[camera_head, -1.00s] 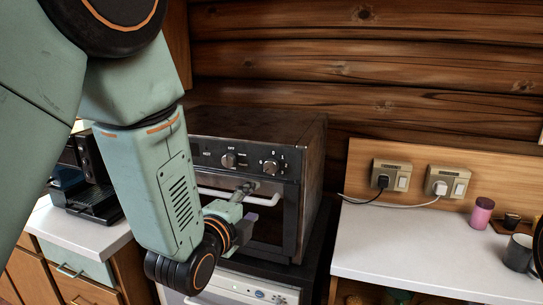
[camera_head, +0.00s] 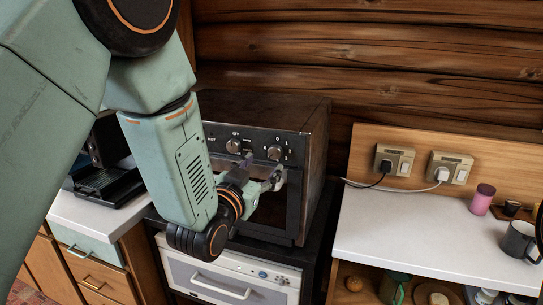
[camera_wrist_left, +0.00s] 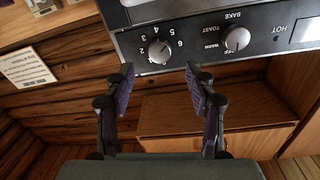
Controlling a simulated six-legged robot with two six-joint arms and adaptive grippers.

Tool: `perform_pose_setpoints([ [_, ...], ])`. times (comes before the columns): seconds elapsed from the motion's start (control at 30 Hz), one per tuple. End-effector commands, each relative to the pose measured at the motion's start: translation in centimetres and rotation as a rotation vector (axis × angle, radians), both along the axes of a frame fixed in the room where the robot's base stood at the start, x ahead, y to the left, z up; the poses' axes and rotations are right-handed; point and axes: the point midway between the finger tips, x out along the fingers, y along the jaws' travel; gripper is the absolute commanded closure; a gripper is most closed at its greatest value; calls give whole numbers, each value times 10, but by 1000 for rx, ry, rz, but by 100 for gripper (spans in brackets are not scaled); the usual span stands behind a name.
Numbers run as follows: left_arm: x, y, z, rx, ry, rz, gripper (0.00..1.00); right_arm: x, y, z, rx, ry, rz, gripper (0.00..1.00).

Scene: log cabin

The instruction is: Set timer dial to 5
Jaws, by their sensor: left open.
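The timer dial (camera_head: 274,152) is the right-hand silver knob on the black front panel of the toaster oven (camera_head: 313,170). In the left wrist view the timer dial (camera_wrist_left: 160,52) appears upside down with numbers around it, 3 to 6 readable; I cannot tell exactly which its mark points to. My left gripper (camera_head: 262,170) is open and empty just in front of and below the dial. In the wrist view its two fingers (camera_wrist_left: 160,79) stand apart on either side below the dial, not visibly touching it. My right gripper is not in view.
Another knob (camera_head: 233,146), marked with words such as TOAST and BAKE, sits beside the dial. A white counter (camera_head: 400,235) with a pink jar (camera_head: 482,200) and dark mug (camera_head: 518,241) is at right. Two sockets with plugs are on the wall. A white appliance (camera_head: 225,275) is below the oven.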

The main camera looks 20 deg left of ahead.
Motion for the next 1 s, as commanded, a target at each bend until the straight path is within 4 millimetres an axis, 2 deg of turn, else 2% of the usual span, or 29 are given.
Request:
perform_pose_setpoints([
  [0.2, 34, -3, 1, 2, -1, 0, 45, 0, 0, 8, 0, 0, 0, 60],
  [0.43, 57, -5, 1, 2, 0, 0, 45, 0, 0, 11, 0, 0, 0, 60],
  [0.83, 63, -6, 0, 3, 2, 0, 45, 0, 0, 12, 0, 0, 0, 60],
  [1.0, 62, -6, 0, 3, 1, 0, 59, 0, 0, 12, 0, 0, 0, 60],
])
